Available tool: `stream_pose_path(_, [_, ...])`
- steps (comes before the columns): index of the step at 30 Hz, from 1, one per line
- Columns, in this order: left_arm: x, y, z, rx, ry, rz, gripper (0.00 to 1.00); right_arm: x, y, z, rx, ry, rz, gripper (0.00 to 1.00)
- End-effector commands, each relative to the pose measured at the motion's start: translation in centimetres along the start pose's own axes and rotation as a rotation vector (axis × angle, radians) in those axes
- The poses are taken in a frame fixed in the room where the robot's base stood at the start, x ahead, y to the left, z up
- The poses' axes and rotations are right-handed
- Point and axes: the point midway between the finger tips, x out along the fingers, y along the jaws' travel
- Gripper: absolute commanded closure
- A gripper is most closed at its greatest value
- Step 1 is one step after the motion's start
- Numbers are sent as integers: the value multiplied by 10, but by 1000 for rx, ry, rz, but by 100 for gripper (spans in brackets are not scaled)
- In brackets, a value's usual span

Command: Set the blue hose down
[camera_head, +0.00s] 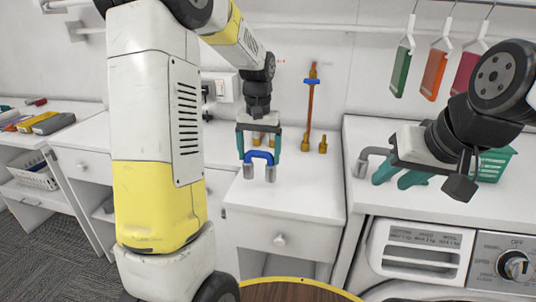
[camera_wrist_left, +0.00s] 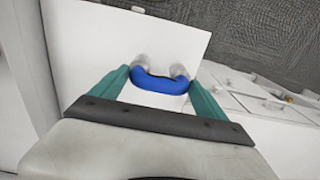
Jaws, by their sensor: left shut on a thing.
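The blue hose (camera_head: 259,156) is a short arch with a grey metal end on each side, both ends pointing down. My left gripper (camera_head: 260,152) is shut on it over the white cabinet top, near its front edge. In the left wrist view the blue hose (camera_wrist_left: 160,82) spans between the teal fingers. I cannot tell whether its ends touch the surface. My right gripper (camera_head: 402,179) is over the counter at the right, its teal fingers apart with nothing seen between them.
A grey hose (camera_head: 373,153) stands beside my right gripper. A copper pipe with a blue valve (camera_head: 312,80) and brass fittings (camera_head: 323,144) are behind the blue hose. A green basket (camera_head: 494,164) is at the right. The cabinet top (camera_head: 303,188) is bare right of the hose.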

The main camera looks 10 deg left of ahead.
Motion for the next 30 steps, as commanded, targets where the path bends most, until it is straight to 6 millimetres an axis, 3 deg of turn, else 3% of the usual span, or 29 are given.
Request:
stream_pose_path(9, [3,-10,-27,-1,-1,-1,59,0,0,0,0,0,0,64])
stream_pose_path(16, [36,-10,-25,-1,-1,0,59,0,0,0,0,0,0,64])
stream_pose_path(27, [41,-10,-25,-1,0,0,59,0,0,0,0,0,0,64])
stream_pose_path(28, [41,-10,-26,-1,0,0,11,0,0,0,0,0,0,64])
stream_pose_path(30, [41,-10,-26,-1,0,0,0,0,0,0,0,0,0,64])
